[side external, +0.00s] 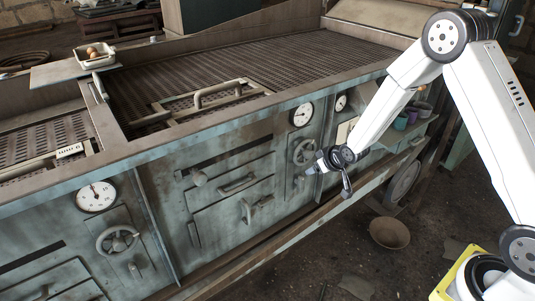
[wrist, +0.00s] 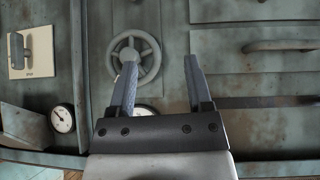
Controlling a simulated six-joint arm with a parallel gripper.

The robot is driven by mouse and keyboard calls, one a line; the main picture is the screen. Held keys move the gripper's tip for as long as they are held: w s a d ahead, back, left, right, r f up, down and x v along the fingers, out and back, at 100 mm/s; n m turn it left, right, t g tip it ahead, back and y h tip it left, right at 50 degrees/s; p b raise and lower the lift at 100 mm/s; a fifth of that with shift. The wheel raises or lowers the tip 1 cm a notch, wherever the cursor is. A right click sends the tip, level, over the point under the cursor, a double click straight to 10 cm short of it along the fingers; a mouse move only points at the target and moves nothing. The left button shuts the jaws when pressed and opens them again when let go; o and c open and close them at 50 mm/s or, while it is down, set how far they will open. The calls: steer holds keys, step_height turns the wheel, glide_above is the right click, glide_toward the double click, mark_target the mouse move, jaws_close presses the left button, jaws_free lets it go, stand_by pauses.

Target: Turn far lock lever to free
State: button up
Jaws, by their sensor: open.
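A small lever (side external: 300,183) sits on the teal machine front below the far handwheel (side external: 304,152); its setting is too small to read. At the top of the wrist view only a small part above the handwheel (wrist: 135,58) shows, cut by the frame edge. My gripper (side external: 326,168) is open and empty, in front of the panel just right of the small lever. In the wrist view my gripper (wrist: 160,65) has its fingers apart, the left fingertip overlapping the handwheel's rim. I cannot tell whether it touches anything.
A pale plate (wrist: 30,52) with a grey handle is mounted beside a dial gauge (wrist: 62,119). Another handwheel (side external: 118,240) and gauge (side external: 96,196) are at the near end. Bar handles (side external: 238,184) protrude from the front. A bowl (side external: 390,232) lies on the floor.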

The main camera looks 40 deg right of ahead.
steer(key=w+d+f+t, duration=0.2)
steer(key=w+d+f, duration=0.25)
steer(key=f, duration=0.35)
steer(key=t, duration=0.3)
glide_toward(302, 186)
steer(key=x, duration=0.3)
steer(key=shift+s+d+y, duration=0.1)
steer(key=shift+d+y, duration=0.25)
steer(key=shift+y, duration=0.05)
steer(key=shift+f, duration=0.1)
steer(key=shift+x, duration=3.85)
jaws_close()
